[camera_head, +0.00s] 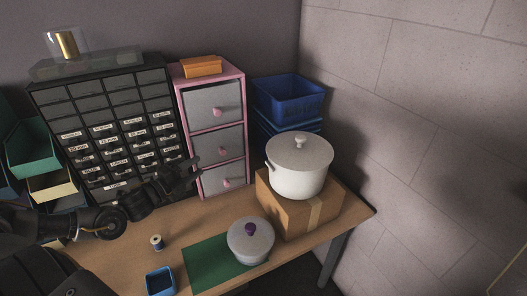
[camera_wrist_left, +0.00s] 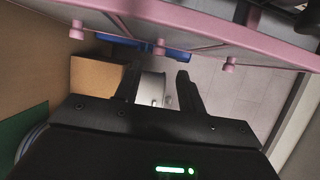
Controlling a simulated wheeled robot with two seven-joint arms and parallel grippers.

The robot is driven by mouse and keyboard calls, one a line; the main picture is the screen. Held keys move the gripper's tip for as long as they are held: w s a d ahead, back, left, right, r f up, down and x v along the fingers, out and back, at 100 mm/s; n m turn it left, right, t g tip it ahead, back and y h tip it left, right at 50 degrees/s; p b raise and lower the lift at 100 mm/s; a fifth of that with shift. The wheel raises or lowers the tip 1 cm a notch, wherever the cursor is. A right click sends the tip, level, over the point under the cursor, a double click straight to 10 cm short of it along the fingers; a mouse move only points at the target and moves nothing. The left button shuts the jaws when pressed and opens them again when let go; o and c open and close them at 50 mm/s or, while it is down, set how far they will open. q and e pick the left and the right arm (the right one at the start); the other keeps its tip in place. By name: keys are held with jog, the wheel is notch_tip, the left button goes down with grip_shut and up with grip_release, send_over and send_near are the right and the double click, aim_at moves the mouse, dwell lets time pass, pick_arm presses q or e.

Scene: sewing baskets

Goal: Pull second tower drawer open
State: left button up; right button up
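The pink-framed tower (camera_head: 241,131) stands at the back of the table, with three grey drawers stacked in it. The second drawer (camera_head: 206,149) is the middle one and looks shut. Its pink knob (camera_head: 222,153) also shows in the left wrist view (camera_wrist_left: 160,47). My left gripper (camera_head: 193,170) is in front of the tower's left side, near the middle and bottom drawers. In the left wrist view its fingers (camera_wrist_left: 157,82) are spread with nothing between them. The middle knob appears just beyond the fingertips, apart from them. My right gripper is not in view.
A black cabinet of small labelled drawers (camera_head: 105,100) stands left of the tower. On the right, a white pot (camera_head: 298,180) sits on a cardboard box (camera_head: 285,218) beside blue baskets (camera_head: 287,102). A lidded grey pot (camera_head: 250,243), a thread spool (camera_head: 157,243) and a blue tray (camera_head: 160,283) are in front.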

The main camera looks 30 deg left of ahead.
aim_at(223, 155)
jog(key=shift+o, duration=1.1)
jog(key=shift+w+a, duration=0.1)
pick_arm(q)
jog(key=shift+d+p+x, duration=0.2)
jog(key=shift+p+x, duration=0.15)
jog(key=shift+x, duration=2.6)
jog(key=shift+d+p+x, duration=0.2)
jog(key=shift+p+x, duration=0.1)
jog(key=shift+x, duration=2.65)
jog(key=shift+s, duration=0.1)
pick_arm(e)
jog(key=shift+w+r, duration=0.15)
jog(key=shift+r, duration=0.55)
pick_arm(q)
jog(key=c, duration=0.7)
grip_shut()
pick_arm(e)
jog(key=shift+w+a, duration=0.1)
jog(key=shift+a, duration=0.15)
